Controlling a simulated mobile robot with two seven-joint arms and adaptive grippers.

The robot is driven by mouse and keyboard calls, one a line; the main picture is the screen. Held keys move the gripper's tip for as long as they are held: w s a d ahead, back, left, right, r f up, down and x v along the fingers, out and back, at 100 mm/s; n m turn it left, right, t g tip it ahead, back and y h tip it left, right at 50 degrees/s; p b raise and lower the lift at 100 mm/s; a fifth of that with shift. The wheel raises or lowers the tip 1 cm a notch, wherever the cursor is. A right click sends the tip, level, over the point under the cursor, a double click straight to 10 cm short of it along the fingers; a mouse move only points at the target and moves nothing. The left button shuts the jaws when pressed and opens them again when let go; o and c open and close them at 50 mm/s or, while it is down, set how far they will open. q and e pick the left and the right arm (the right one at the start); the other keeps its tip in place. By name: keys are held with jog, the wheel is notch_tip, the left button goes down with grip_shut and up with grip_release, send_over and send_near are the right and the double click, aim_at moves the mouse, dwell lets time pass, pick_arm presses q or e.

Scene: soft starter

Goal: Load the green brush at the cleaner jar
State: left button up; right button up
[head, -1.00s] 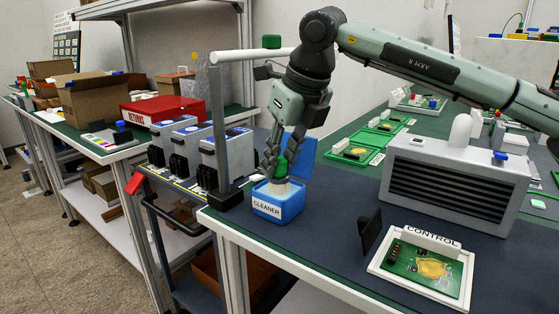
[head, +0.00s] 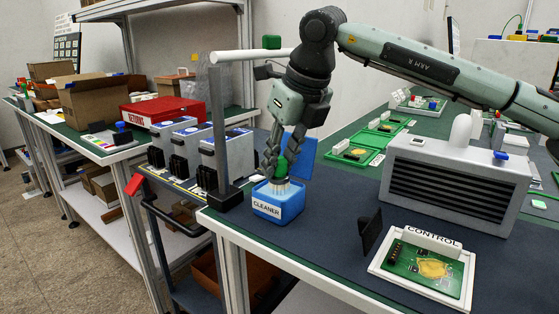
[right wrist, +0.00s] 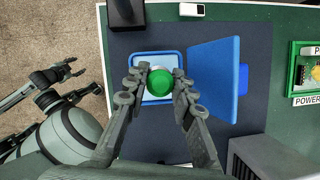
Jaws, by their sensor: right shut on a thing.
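The blue cleaner jar (head: 278,209), labelled CLEANER, stands at the bench's near left corner. Its blue lid (head: 303,152) stands open behind it, and the lid also shows in the right wrist view (right wrist: 214,78). My right gripper (head: 279,160) points down over the jar, shut on the green brush (head: 281,168). The brush is upright, with its pale bristles at the jar's mouth. How deep they reach is hard to tell. In the right wrist view the round green brush top (right wrist: 159,84) is between the fingers, over the jar (right wrist: 144,56). My left gripper (right wrist: 22,115) shows partly at that view's left edge.
A dark post (head: 222,150) stands left of the jar. A grey vented box (head: 452,185) and a CONTROL board tray (head: 424,266) are to the right. Green board cases (head: 360,148) lie behind. The dark mat between jar and tray is mostly clear.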

jog(key=shift+r+p, duration=1.35)
jog(key=shift+r, duration=2.15)
